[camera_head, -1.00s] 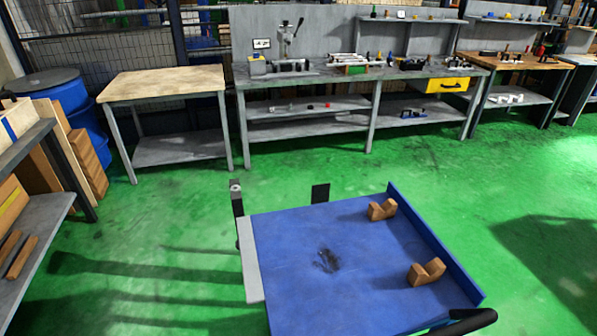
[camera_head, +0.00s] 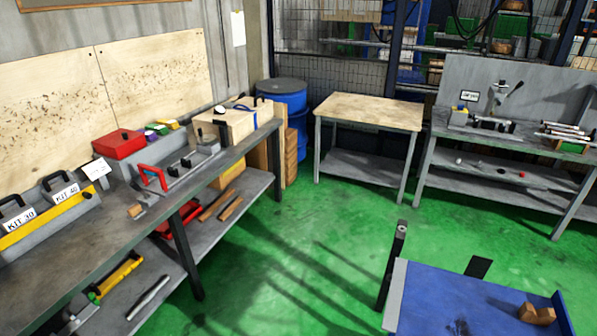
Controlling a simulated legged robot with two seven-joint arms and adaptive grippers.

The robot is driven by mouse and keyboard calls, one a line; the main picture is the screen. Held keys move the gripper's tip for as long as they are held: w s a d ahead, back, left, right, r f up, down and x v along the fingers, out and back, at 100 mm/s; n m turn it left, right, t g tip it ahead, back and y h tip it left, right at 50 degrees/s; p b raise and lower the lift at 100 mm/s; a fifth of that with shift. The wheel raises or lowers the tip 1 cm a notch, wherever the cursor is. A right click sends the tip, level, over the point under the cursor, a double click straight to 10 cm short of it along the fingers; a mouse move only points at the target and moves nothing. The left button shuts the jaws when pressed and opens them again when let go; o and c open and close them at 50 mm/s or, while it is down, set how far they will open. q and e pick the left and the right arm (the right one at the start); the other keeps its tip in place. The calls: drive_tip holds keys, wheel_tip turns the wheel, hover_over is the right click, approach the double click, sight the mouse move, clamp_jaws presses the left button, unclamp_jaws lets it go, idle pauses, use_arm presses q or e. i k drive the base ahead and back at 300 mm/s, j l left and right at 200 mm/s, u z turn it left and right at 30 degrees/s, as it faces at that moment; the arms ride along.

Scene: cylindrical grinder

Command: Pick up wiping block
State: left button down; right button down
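I cannot tell for sure which thing is the wiping block. A small light-wood block (camera_head: 136,210) lies near the front edge of the left workbench (camera_head: 95,255). A larger pale wooden box (camera_head: 228,124) stands at the bench's far end. A brown notched wooden block (camera_head: 537,314) sits on the blue cart top (camera_head: 432,300) at lower right. Neither of my grippers is in view.
On the left bench stand grey kit boxes (camera_head: 72,215), a red box (camera_head: 118,144) and a red-handled grey fixture (camera_head: 175,172). A wooden-top table (camera_head: 368,110) and blue drum (camera_head: 285,103) stand behind. Green floor (camera_head: 290,270) is open between bench and cart.

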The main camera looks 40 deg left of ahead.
sight(136, 211)
drive_tip(key=u, duration=2.5)
drive_tip(key=z, duration=2.15)
drive_tip(key=u, duration=2.15)
drive_tip(key=i+j+u, duration=0.1)
drive_tip(key=i+j, duration=0.2)
drive_tip(key=i, duration=0.15)
drive_tip(key=i+j, duration=0.25)
drive_tip(key=i, duration=0.25)
drive_tip(key=k+u, duration=0.05)
